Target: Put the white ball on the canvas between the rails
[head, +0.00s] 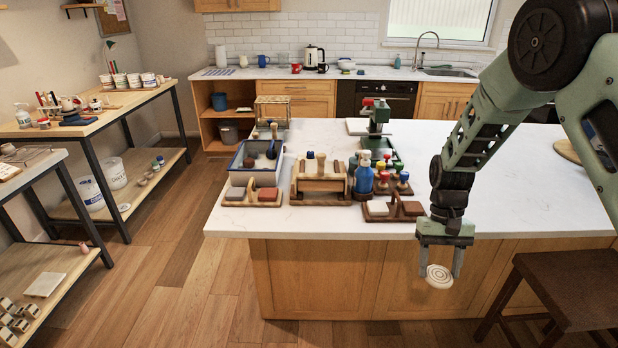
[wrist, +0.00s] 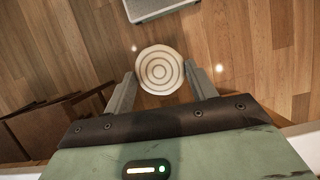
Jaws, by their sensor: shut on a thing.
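My gripper (head: 440,262) hangs in front of the island's near edge, pointing down. Its fingers are shut on a round white ringed piece (head: 439,276). In the wrist view, this piece (wrist: 160,70) sits between the fingertips (wrist: 160,76), with concentric rings on its face. It looks like a flat disc, and I cannot tell whether it is the white ball. No other white ball stands out. I cannot make out for sure the canvas or its rails in either view.
A brown stool (head: 565,285) stands at right, workbenches (head: 95,112) at left.

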